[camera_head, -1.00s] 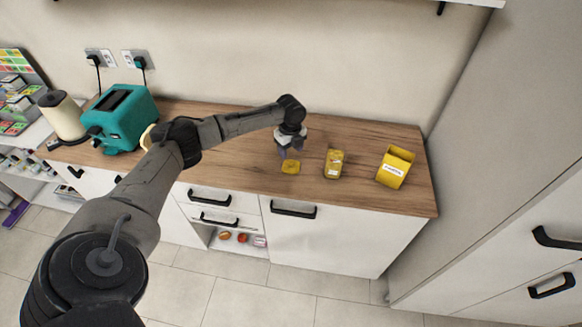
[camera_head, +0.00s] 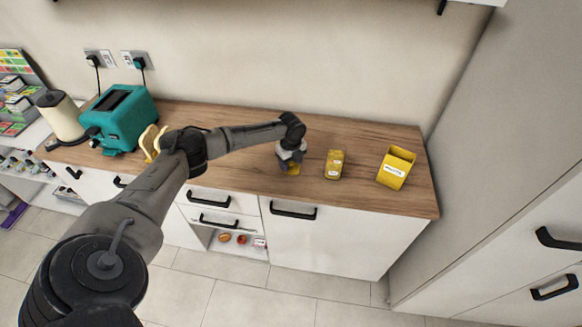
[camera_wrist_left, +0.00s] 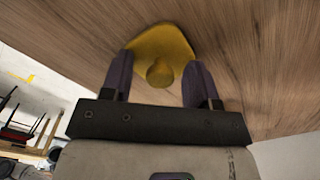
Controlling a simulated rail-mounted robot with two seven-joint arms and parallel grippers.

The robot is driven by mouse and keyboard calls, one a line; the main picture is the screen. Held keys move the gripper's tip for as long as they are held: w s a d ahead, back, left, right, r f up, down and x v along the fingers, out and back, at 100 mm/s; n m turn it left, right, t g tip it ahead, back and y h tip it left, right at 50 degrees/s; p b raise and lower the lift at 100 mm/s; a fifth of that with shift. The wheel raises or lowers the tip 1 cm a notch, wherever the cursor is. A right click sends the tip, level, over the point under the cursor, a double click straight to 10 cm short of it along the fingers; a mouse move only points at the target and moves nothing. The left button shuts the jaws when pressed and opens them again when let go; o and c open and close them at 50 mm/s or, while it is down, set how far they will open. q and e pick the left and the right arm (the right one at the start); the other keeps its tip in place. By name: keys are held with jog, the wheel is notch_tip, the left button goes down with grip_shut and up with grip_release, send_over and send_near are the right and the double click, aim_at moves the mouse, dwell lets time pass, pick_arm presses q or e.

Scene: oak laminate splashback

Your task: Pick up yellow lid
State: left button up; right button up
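The yellow lid (camera_head: 296,171) lies flat on the wooden worktop, partly hidden under my left gripper (camera_head: 288,167) in the head view. In the left wrist view the lid (camera_wrist_left: 165,42) is a rounded plate with a round knob (camera_wrist_left: 159,74). My left gripper (camera_wrist_left: 159,66) is open above it, with one dark finger on each side of the knob. A gap shows between the knob and each finger. My right gripper is not in view.
A yellow labelled container (camera_head: 334,164) stands just right of the lid. An open yellow box (camera_head: 395,168) stands farther right. A teal toaster (camera_head: 124,118) and a cream paper roll (camera_head: 62,117) are at the left. The worktop (camera_head: 360,140) behind is clear.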

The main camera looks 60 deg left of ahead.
pick_arm(q)
grip_shut()
jog(key=shift+r, duration=0.1)
